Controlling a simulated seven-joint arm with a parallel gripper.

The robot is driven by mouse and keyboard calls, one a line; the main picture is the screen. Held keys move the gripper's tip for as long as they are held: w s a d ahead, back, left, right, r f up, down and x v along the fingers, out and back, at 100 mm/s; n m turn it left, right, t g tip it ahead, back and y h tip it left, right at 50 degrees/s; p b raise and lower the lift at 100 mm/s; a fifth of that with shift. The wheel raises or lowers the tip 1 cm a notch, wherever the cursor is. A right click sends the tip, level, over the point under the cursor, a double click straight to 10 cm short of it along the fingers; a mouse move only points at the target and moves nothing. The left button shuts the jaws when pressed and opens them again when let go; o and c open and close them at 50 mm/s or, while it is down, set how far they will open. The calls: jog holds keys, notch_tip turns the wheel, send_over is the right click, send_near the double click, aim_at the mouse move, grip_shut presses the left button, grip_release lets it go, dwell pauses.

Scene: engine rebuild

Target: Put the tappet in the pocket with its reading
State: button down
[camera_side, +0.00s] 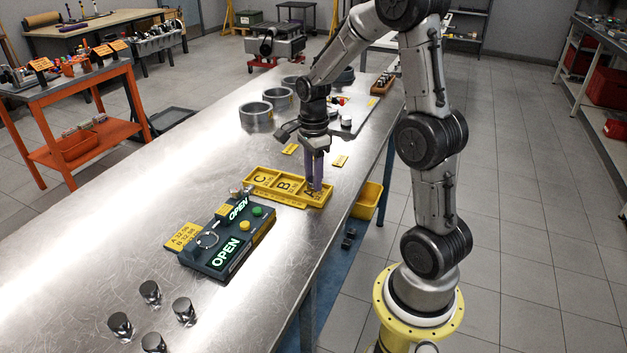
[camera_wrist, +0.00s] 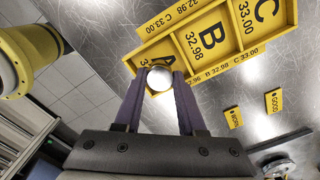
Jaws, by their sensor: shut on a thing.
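The yellow tray (camera_side: 262,194) has three pockets lettered C, B and A, and it also shows in the wrist view (camera_wrist: 213,72) with readings printed on it. My gripper (camera_side: 314,187) points down at pocket A, the right-end pocket in the side view. In the wrist view, my gripper (camera_wrist: 160,80) is shut on a round, shiny tappet (camera_wrist: 159,79). The tappet appears over or in pocket A and covers part of its marking. I cannot tell whether it touches the pocket floor.
A dark gauge box (camera_side: 228,238) with lit OPEN signs stands beside the tray, with a yellow card (camera_side: 186,235) at its left. Several metal cylinders (camera_side: 150,292) stand at the near end of the bench. Large grey rings (camera_side: 256,115) stand behind. A yellow bin (camera_side: 367,201) is beside the bench.

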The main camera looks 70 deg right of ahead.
jog(key=shift+f, duration=0.65)
jog(key=shift+f, duration=0.15)
jog(key=c, duration=0.8)
grip_release()
jog(key=shift+o, duration=0.2)
notch_tip(320, 180, up, 11)
jog(key=s+a+r+n+t, duration=0.2)
jog(key=s+a+n, duration=0.4)
jog(key=n, duration=0.6)
jog(key=s+a+r+n+t, duration=0.1)
jog(key=s+a+n+t, duration=0.2)
jog(key=s+a+n, duration=0.4)
jog(key=a+n, duration=0.4)
jog(key=n, duration=0.2)
jog(key=shift+s+a+r+t, duration=0.15)
jog(key=shift+a+r+t, duration=0.15)
jog(key=shift+r, duration=0.05)
